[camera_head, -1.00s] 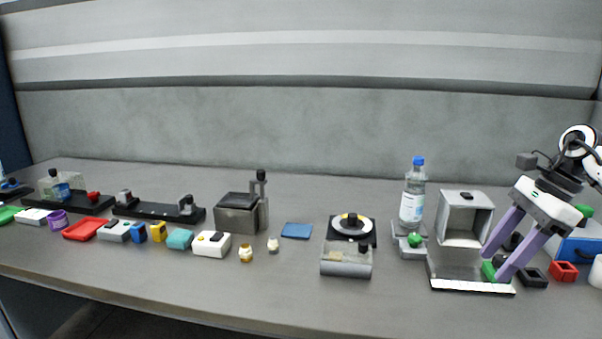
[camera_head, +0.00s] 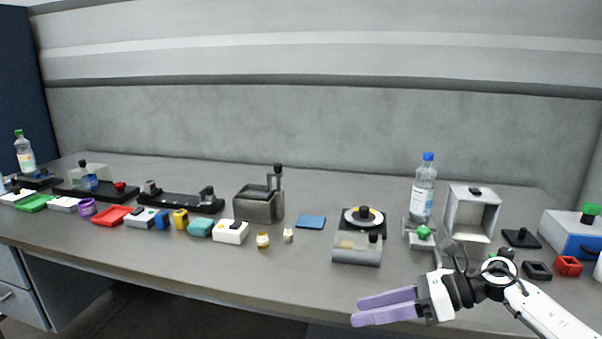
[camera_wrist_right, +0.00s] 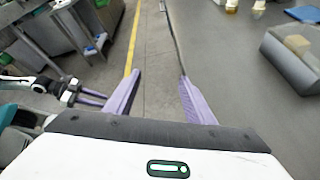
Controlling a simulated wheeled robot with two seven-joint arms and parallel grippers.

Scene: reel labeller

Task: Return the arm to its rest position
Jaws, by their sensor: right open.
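My right arm comes in from the lower right in the head view. My right gripper (camera_head: 358,311) is open, with its lilac fingers pointing left, in front of the table's front edge. In the right wrist view the fingers of my right gripper (camera_wrist_right: 160,76) are spread over the floor, with nothing between them. My left gripper (camera_wrist_right: 92,98) shows small at the left of that view, away from the table; its opening is unclear.
The table (camera_head: 300,268) has a bare strip along its front. Several small boxes and trays line the left side.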

